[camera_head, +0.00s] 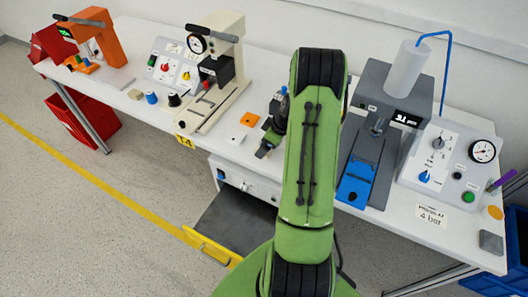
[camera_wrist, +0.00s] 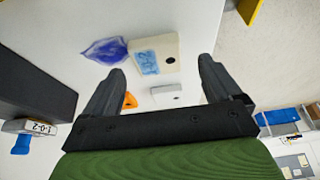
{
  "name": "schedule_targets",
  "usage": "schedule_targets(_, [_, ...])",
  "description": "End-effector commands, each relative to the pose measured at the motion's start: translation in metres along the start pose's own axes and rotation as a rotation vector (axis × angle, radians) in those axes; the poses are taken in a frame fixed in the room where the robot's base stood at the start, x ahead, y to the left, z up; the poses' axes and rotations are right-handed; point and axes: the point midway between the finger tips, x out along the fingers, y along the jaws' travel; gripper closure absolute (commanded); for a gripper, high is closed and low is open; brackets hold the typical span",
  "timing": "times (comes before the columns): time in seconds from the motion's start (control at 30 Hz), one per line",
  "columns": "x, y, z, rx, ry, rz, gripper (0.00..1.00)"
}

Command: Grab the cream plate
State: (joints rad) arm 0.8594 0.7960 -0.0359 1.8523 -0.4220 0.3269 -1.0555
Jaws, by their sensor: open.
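A pale cream plate (camera_head: 235,137) with a small dark hole lies flat on the white table, beside an orange plate (camera_head: 249,119). My gripper (camera_head: 264,150) is to its right, partly hidden by my green arm. In the wrist view, my gripper (camera_wrist: 161,68) has its fingers apart with nothing held. A pale plate (camera_wrist: 166,91) with a dark hole shows between the fingers, with the orange plate (camera_wrist: 130,101) to its left. A thicker cream piece (camera_wrist: 169,55) with a blue patch appears beyond; I cannot tell what it is.
A cream press (camera_head: 222,60) with a gauge stands left of the plates. A grey machine with a blue pad (camera_head: 355,182) stands right of my arm. An open drawer with a yellow handle (camera_head: 210,247) juts out below the table. The table around the plates is mostly clear.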

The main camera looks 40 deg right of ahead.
Motion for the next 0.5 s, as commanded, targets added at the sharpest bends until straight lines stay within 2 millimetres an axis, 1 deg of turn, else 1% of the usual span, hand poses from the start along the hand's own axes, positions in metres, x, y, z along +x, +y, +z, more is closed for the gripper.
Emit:
schedule_targets(0.03, [0.0145, -0.0002, 0.0022, 0.000, -0.001, -0.002, 0.08])
schedule_targets(0.1, [0.0231, 0.0004, 0.0022, 0.000, -0.001, 0.000, 0.08])
schedule_targets(0.3, [0.0216, 0.0015, 0.0008, 0.000, -0.002, 0.004, 0.08])
schedule_targets(0.5, [0.0209, 0.0017, 0.0009, 0.000, -0.003, 0.004, 0.40])
